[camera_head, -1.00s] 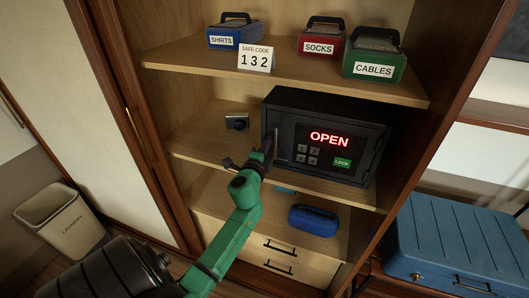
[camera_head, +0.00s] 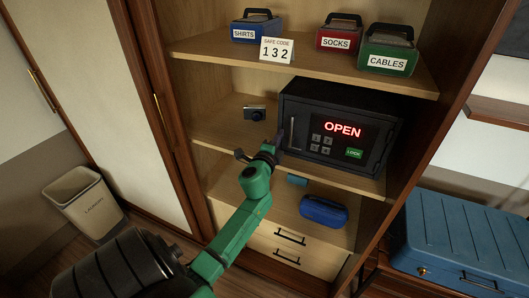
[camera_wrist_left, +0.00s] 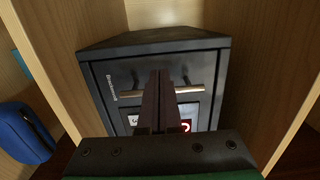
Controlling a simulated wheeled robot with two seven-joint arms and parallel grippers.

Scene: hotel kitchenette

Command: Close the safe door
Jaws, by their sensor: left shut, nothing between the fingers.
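The dark safe (camera_head: 345,92) stands on the middle shelf of the cabinet. Its door (camera_head: 312,158) looks flush or nearly flush with the front; I cannot tell whether a thin gap is left. The red display (camera_head: 342,130) reads OPEN, above a keypad and a green LOCK button (camera_head: 354,153). The bar handle (camera_head: 292,132) is at the door's left side. My left gripper (camera_head: 279,140) is shut and empty, close to the door's left side. In the left wrist view its fingers (camera_wrist_left: 160,98) overlap the handle (camera_wrist_left: 188,89); contact is unclear. My right gripper is out of view.
A camera (camera_head: 255,113) lies left of the safe. Labelled boxes and a safe code card (camera_head: 276,51) reading 132 are on the shelf above. A blue case (camera_head: 324,212) lies below. A blue suitcase (camera_head: 450,235) is at the right, a laundry bin (camera_head: 82,200) at the left.

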